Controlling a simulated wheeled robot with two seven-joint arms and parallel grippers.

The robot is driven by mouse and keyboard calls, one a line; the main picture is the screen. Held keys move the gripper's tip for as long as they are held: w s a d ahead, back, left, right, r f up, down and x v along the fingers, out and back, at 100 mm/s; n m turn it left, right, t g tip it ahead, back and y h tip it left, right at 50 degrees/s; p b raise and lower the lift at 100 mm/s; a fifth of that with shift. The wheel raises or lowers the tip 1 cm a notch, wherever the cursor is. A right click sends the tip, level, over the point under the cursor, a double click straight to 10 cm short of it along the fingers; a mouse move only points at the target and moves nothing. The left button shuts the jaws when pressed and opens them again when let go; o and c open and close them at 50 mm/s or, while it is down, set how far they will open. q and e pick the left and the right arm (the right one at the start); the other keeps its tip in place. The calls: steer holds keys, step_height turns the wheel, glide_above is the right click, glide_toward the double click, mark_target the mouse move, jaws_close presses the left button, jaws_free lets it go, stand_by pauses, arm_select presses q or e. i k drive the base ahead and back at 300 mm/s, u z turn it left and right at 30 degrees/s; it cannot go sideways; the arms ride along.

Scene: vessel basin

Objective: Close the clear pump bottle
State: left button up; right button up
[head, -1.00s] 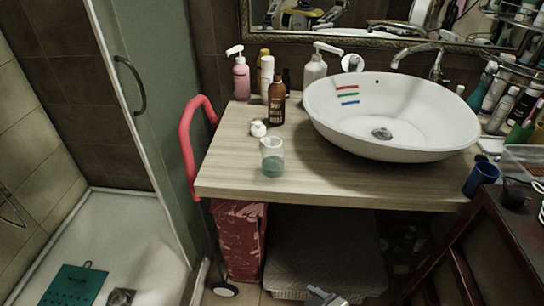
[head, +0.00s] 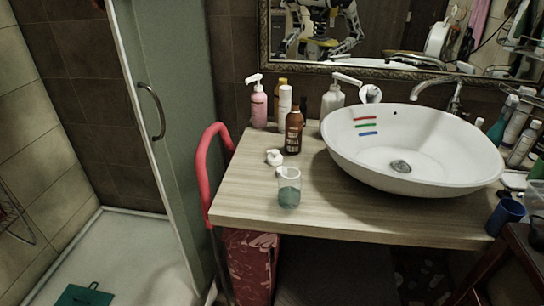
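A clear open-topped bottle (head: 289,189) with green liquid in its lower part stands upright near the front edge of the wooden counter (head: 335,213). A small white piece that looks like its pump top (head: 274,157) lies on the counter just behind and left of the bottle, apart from it. Neither of my grippers shows directly in this view, and nothing is touching the bottle or the white piece.
A pink pump bottle (head: 259,106), a brown bottle (head: 293,131) and a white pump bottle (head: 332,100) stand at the back. The white basin (head: 440,182) fills the counter's right. A blue cup (head: 505,216) is at far right.

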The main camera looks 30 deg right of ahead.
mark_target(290, 186)
steer(key=z, duration=1.35)
